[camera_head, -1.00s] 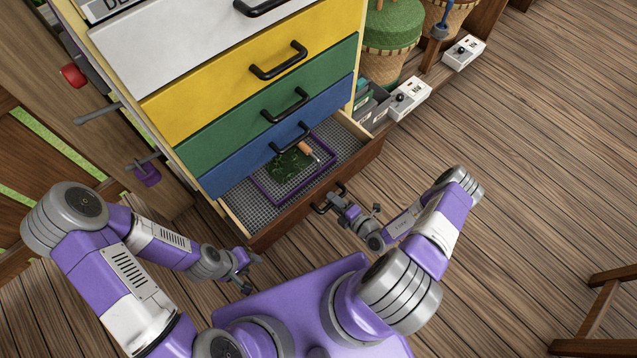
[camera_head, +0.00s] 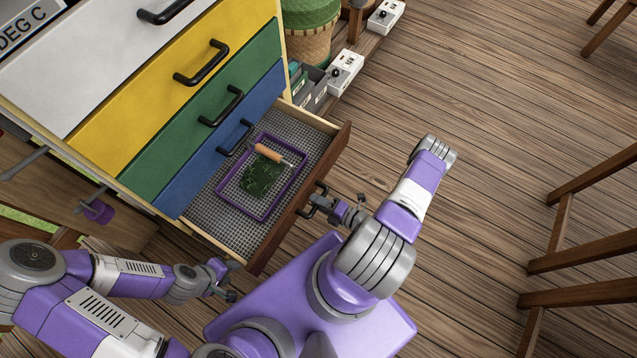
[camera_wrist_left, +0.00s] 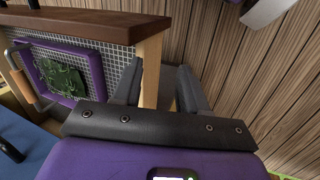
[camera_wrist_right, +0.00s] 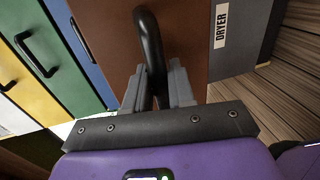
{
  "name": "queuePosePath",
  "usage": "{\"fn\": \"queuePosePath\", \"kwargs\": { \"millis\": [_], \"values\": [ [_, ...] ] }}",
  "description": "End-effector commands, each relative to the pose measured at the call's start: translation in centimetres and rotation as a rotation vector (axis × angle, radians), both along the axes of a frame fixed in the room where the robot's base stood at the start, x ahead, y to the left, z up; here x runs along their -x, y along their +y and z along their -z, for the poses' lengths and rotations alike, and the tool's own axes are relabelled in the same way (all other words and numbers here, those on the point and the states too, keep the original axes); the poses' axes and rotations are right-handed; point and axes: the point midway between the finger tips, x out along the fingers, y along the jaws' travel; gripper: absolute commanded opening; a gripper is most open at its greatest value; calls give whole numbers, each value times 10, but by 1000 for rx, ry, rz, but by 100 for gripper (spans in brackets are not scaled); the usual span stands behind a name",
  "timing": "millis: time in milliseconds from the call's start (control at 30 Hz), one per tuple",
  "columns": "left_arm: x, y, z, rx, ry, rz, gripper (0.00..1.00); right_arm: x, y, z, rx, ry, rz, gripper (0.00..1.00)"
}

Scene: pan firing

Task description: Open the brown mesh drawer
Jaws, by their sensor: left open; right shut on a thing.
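The brown mesh drawer (camera_head: 328,152) is the lowest drawer of the cabinet and stands pulled out, its mesh floor showing. A purple-rimmed tray (camera_head: 222,206) lies in it, with a green leafy patch and a wooden-handled tool (camera_head: 268,153). My right gripper (camera_head: 312,203) is shut on the drawer's black handle (camera_wrist_right: 149,40), which rises between its fingers in the right wrist view. My left gripper (camera_head: 228,284) is open and empty, near the drawer's front left corner. In the left wrist view its fingers (camera_wrist_left: 155,85) are beside the drawer's wooden corner; contact is unclear.
Blue (camera_head: 190,180), green, yellow and white drawers above are shut. Grey bins (camera_head: 312,92), a basket (camera_head: 306,42) and white switch boxes (camera_head: 344,72) stand right of the cabinet. A wooden stool or chair frame (camera_head: 560,230) is at the right. The floor between is clear.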

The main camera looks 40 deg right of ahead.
Motion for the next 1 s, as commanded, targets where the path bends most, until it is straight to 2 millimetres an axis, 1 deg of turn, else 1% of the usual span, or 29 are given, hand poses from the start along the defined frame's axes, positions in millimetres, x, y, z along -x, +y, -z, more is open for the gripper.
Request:
{"fn": "queuePosePath", "kwargs": {
  "millis": [33, 133, 467, 567, 800, 900, 1000],
  "values": [
    [0, 0, 0, 0, 0, 0, 43, 0, -1, 0, 3, 0, 2, 25],
    [0, 0, 0, 0, 0, 0, 43, 0, -1, 0, 3, 0, 2, 40],
    [0, 0, -1, 0, 0, 0, 43, 2, -1, -1, 1, 0, 1, 41],
    [0, 0, -2, 0, 0, 0, 43, 12, -6, -3, 3, 0, 3, 41],
    [0, 0, -7, 0, 0, 0, 43, 50, -19, -12, 2, 1, 4, 41],
    [0, 0, -8, 0, 0, 0, 43, 61, -24, -14, 3, 1, 3, 41],
    [0, 0, -8, 0, 0, 0, 43, 67, -26, -16, 2, -1, 2, 41]
  ]
}}
